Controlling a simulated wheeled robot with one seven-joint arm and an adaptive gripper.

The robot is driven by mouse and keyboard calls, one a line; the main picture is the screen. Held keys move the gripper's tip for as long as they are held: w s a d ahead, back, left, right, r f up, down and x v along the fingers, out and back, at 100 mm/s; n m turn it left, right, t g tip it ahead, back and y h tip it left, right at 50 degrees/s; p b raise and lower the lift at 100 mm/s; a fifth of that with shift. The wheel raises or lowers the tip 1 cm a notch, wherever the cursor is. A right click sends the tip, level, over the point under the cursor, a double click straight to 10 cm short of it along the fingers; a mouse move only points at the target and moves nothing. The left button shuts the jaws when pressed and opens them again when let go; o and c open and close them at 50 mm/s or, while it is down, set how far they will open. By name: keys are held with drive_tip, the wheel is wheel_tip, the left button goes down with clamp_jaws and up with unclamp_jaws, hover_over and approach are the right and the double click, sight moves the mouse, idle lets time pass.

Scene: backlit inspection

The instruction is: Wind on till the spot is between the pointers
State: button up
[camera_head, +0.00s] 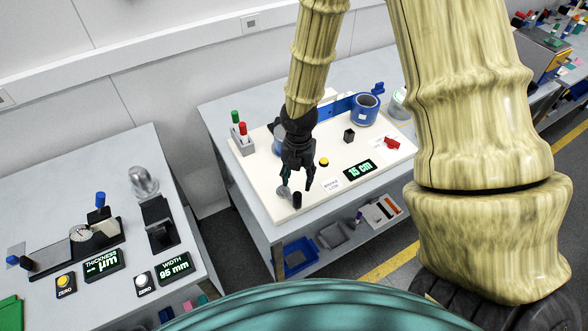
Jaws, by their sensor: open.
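A white board (345,182) lies on the middle table and carries a winding rig. A blue roll (365,110) sits at its back right; another blue roll is mostly hidden behind my gripper. At the board's front left is a crank with a grey metal disc (283,192) and an upright black handle (297,201). My gripper (296,188) is open and points down just above the handle; I cannot tell whether the fingers touch it. A display (359,170) reads "15 cm". The spot and the pointers cannot be made out.
A yellow button (324,162), a black block (349,135) and a red part (391,143) sit on the board. Red and green posts (240,130) stand at its left. The left bench (110,200) holds gauges and displays, with a floor gap between.

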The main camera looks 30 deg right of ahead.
sight(299, 192)
wheel_tip(299, 192, down, 6)
drive_tip(key=b, duration=0.4)
drive_tip(key=shift+s+d+f, duration=0.1)
drive_tip(key=shift+s+f, duration=0.05)
drive_tip(key=shift+s+f+b, duration=0.25)
drive_tip(key=shift+f+b, duration=0.5)
drive_tip(key=shift+b, duration=0.25)
drive_tip(key=shift+r+p, duration=0.25)
drive_tip(key=shift+p, duration=0.05)
drive_tip(key=shift+c, duration=1.2)
drive_tip(key=shift+w, duration=0.15)
drive_tip(key=c, duration=0.6)
drive_tip(key=shift+c, duration=0.2)
